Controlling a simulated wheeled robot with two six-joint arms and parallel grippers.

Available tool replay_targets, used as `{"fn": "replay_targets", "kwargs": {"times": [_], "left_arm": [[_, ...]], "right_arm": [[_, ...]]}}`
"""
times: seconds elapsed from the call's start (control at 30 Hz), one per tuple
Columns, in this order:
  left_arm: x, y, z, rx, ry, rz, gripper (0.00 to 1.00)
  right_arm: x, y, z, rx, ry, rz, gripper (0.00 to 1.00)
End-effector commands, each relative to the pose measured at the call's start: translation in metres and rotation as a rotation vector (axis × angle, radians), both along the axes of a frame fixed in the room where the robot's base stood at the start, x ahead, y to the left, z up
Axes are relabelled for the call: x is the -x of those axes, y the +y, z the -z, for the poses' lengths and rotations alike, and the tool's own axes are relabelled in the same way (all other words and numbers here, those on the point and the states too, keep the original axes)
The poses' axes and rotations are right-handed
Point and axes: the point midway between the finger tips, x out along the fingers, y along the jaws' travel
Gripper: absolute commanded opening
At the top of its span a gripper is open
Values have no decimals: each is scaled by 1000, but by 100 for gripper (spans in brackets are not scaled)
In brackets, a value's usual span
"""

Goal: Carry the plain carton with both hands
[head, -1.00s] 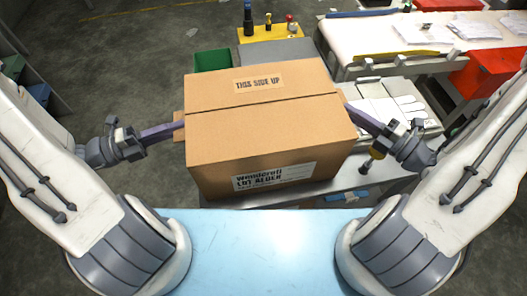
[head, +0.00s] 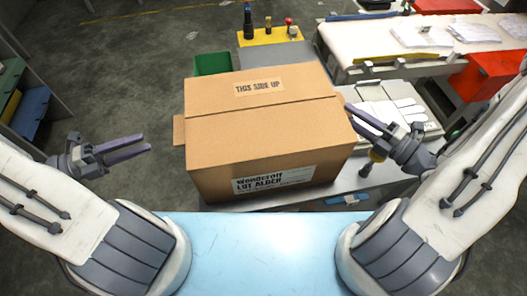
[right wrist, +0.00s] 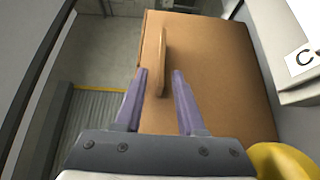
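The plain brown carton (head: 262,130) stands upright on a grey bench, with "THIS SIDE UP" on its top and a white label on its near face. A cardboard tab (head: 179,130) sticks out of its left side. My left gripper (head: 146,143) is open and empty, clear of the carton to the left. My right gripper (head: 350,112) is at the carton's right side, its fingertips partly hidden by it. In the right wrist view its fingers (right wrist: 160,75) are apart, with a matching tab (right wrist: 161,55) between them and gaps on both sides.
A pale box with white gloves (head: 392,112) lies close on the right, below a white conveyor (head: 375,40). Open floor (head: 110,70) is at the left.

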Motion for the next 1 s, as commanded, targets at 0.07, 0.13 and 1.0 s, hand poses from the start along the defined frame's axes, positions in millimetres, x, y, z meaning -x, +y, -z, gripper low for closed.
{"fn": "replay_targets", "kwargs": {"times": [0.07,0.13,1.0], "left_arm": [[5,12,0,0,-1,-2,38],[8,18,0,0,0,-1,38],[11,25,0,1,0,1,38]], "right_arm": [[0,0,0,0,0,0,38],[0,0,0,0,0,0,38],[80,-84,0,1,-1,3,38]]}}
